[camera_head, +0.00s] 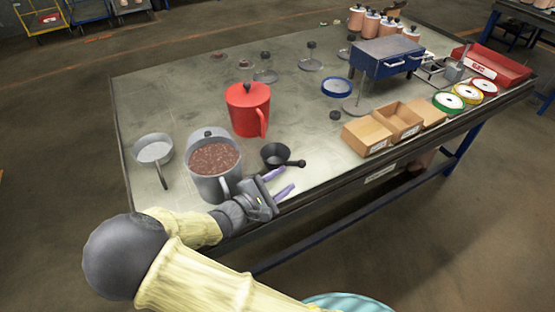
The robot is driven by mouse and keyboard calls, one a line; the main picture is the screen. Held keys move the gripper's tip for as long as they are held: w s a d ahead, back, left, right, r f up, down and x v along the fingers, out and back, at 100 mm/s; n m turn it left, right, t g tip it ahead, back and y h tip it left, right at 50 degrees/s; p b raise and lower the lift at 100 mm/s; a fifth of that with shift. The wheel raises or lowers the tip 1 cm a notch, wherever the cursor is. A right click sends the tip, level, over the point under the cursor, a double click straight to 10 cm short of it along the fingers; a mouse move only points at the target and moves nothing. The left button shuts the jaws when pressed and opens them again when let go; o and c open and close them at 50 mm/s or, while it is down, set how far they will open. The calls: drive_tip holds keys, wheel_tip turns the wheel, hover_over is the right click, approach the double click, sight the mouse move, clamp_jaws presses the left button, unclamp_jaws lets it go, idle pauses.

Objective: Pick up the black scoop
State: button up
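The black scoop (277,155) lies on the table near its front edge, with its short handle pointing right and ending in a dark knob. It sits just right of the grey pot (213,168). My gripper (281,181) is just in front of the scoop, nearer to me. Its two purple fingers are spread apart with nothing visible between them. The fingers look close to the scoop handle but apart from it; their height above the table is hard to tell.
The grey pot holds brown granules. A red lidded pitcher (248,108) stands behind the scoop. A pale pan (154,151) is at the left. Cardboard boxes (367,136), coloured discs (448,103) and a blue box (386,57) stand right. The table right of the scoop is clear.

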sight(296, 164)
drive_tip(key=shift+w+a+r+t, duration=0.15)
drive_tip(key=shift+w+a+t, duration=0.15)
drive_tip(key=shift+a+t, duration=0.15)
drive_tip(key=shift+x, duration=1.1)
drive_tip(key=shift+p+x, duration=0.9)
drive_tip(key=shift+x, duration=1.8)
drive_tip(key=shift+w+a+f, duration=0.1)
drive_tip(key=shift+a+f, duration=0.15)
